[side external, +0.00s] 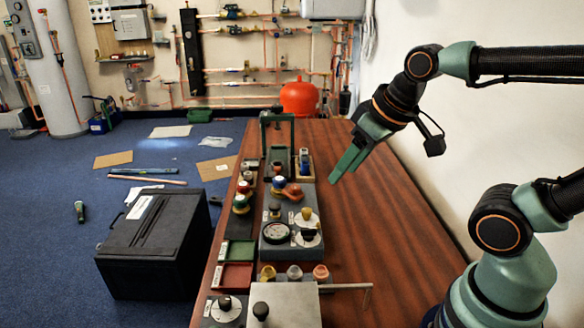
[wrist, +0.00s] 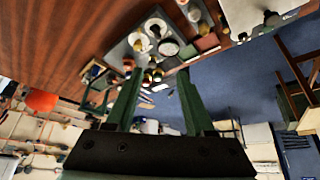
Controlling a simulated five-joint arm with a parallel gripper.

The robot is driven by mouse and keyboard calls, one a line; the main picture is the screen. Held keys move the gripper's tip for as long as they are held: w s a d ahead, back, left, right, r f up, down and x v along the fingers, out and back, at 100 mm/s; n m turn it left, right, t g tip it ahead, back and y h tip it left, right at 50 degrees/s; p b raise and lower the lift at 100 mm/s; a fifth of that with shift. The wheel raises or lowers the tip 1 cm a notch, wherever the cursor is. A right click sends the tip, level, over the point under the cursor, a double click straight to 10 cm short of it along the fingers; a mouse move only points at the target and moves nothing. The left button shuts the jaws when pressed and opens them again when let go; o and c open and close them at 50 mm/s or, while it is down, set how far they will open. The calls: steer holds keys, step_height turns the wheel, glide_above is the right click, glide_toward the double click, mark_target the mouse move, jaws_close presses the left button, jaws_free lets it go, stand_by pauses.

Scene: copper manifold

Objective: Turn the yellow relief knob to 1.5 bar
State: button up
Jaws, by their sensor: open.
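The yellow relief knob (side external: 307,214) stands on a white round dial on the grey manifold block (side external: 290,250), in the middle of the bench in the side view. A black knob (side external: 308,233) on a second white dial is just in front of it. A round gauge (side external: 276,233) is to the left. The dial markings and the knob's setting are too small to read. My gripper (side external: 342,172) is open and empty, in the air above and to the right of the block. The wrist view shows its spread fingers (wrist: 159,78), with both dials and the gauge (wrist: 168,48) beyond them.
A green frame (side external: 278,130) stands behind the block, with several small knobs and valves along the left edge. Red and green trays (side external: 236,275) lie at the front left. The right side of the wooden bench (side external: 385,215) is clear.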

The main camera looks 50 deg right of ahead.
steer(key=m, duration=0.1)
steer(key=m+g, duration=0.6)
steer(key=m, duration=1.3)
glide_above(307, 210)
step_height(307, 210, down, 8)
step_height(307, 210, down, 12)
steer(key=shift+r, duration=0.2)
jaws_close()
